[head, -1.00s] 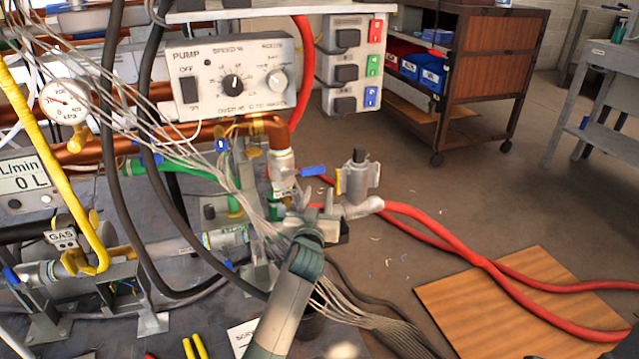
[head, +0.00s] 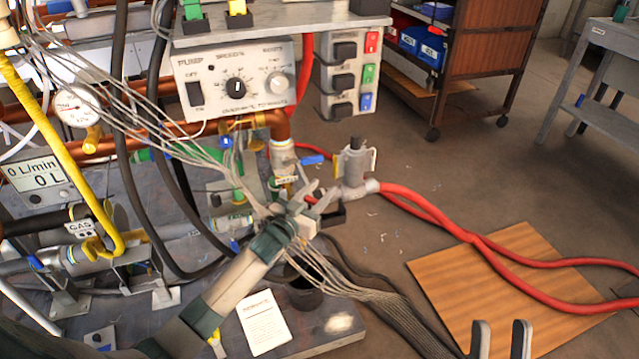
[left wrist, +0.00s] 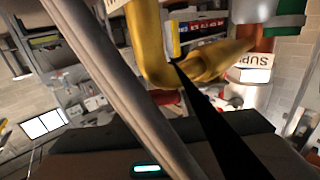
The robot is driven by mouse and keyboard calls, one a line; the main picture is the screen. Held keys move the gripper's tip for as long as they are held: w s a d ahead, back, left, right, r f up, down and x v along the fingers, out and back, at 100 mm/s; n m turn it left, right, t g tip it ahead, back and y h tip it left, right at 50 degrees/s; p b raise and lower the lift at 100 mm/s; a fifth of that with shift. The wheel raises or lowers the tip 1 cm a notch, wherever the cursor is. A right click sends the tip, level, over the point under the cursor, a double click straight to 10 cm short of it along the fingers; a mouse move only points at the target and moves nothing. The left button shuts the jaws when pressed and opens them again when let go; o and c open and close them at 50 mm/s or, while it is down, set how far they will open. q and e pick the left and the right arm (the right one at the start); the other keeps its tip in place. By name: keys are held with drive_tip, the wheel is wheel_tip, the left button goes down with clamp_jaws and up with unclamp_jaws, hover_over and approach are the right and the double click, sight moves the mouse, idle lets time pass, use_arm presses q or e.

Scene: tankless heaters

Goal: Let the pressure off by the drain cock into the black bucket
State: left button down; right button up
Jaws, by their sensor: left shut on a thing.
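My left gripper (head: 313,193) is at the pipework, left of a grey valve body (head: 353,165) with a red hose. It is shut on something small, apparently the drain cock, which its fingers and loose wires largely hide. In the left wrist view, a brass fitting (left wrist: 205,62) with a yellow lever (left wrist: 173,38) shows at the tip of a dark finger. The black bucket (head: 304,292) stands below my left gripper on the grey base, partly hidden by wires. My right gripper (head: 502,340) is at the bottom edge, open and empty, away from the pipes.
Several loose wires (head: 350,285) hang across my left gripper and the bucket. The pump box (head: 236,80) and switch block (head: 343,75) are above. A paper sheet (head: 263,320) lies near the bucket.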

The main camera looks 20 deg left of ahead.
sight(310, 202)
use_arm(q)
drive_tip(key=shift+s+r+m+h, duration=0.15)
drive_tip(key=shift+m+h, duration=0.15)
drive_tip(key=shift+h, duration=0.2)
use_arm(e)
drive_tip(key=shift+a+f+g, duration=0.5)
drive_tip(key=shift+f+g, duration=0.3)
drive_tip(key=shift+f, duration=0.05)
use_arm(q)
drive_tip(key=c, duration=1.2)
unclamp_jaws()
drive_tip(key=shift+o, duration=0.2)
drive_tip(key=shift+s, duration=0.2)
drive_tip(key=shift+s+a+p, duration=0.1)
drive_tip(key=shift+s+p, duration=0.35)
drive_tip(key=shift+s, duration=0.15)
drive_tip(key=p+v, duration=0.1)
drive_tip(key=v, duration=0.4)
drive_tip(key=p+v, duration=0.1)
drive_tip(key=v, duration=1)
drive_tip(key=shift+p, duration=0.35)
use_arm(e)
wheel_tip(310, 202, down, 9)
drive_tip(key=w+a+g+h, duration=0.1)
drive_tip(key=w+g, duration=0.1)
drive_tip(key=g, duration=0.3)
drive_tip(key=shift+w+a+g+h, duration=0.25)
drive_tip(key=shift+w+g+h, duration=0.15)
use_arm(q)
drive_tip(key=shift+w, duration=0.1)
